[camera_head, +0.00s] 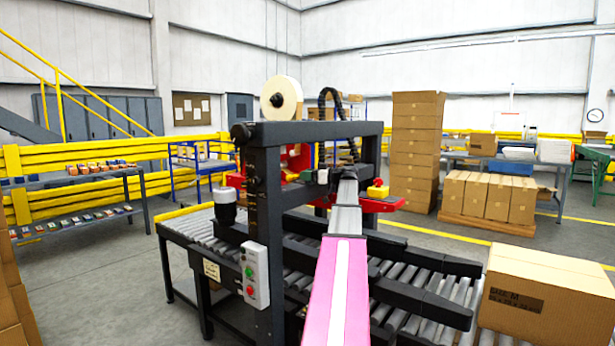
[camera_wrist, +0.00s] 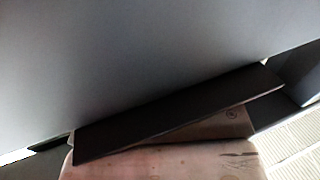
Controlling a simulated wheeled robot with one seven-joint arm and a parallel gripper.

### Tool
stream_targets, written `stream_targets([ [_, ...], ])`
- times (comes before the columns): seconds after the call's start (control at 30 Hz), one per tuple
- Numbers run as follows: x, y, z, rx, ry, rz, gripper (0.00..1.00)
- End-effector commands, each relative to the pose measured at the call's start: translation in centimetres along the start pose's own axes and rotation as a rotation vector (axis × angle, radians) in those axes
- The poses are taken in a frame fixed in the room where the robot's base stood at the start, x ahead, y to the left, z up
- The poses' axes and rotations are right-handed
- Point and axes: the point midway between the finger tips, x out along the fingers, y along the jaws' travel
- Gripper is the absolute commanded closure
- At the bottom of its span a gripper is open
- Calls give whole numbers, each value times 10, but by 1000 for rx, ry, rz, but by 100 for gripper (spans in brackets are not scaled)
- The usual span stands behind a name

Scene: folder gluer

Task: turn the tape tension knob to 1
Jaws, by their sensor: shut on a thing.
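The carton-taping machine (camera_head: 268,190) stands in the middle of the head view, with a cream tape roll (camera_head: 285,97) on top. My pink and grey arm reaches forward to its dark frame. My gripper (camera_head: 328,177) is at the arm's far end, below the top crossbeam and near the red parts. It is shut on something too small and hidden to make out. I cannot pick out the tape tension knob or its scale. In the wrist view a large grey surface (camera_wrist: 120,60) and a dark slanting bar (camera_wrist: 180,115) fill most of the picture, very close.
A red and yellow part (camera_head: 377,190) sits just right of my arm's end. A control box with buttons (camera_head: 255,275) hangs on the near post. A black knob (camera_head: 240,131) is at the frame's upper left. A cardboard box (camera_head: 540,295) stands on the conveyor at right.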

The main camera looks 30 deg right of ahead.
Motion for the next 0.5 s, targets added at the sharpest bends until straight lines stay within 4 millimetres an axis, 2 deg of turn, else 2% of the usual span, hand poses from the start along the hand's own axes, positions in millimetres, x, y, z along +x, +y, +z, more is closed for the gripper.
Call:
stream_targets([
  [0.03, 1, 5, -1, 0, 1, -44, 77],
  [0.5, 1, 4, 0, 0, 2, -441, 77],
])
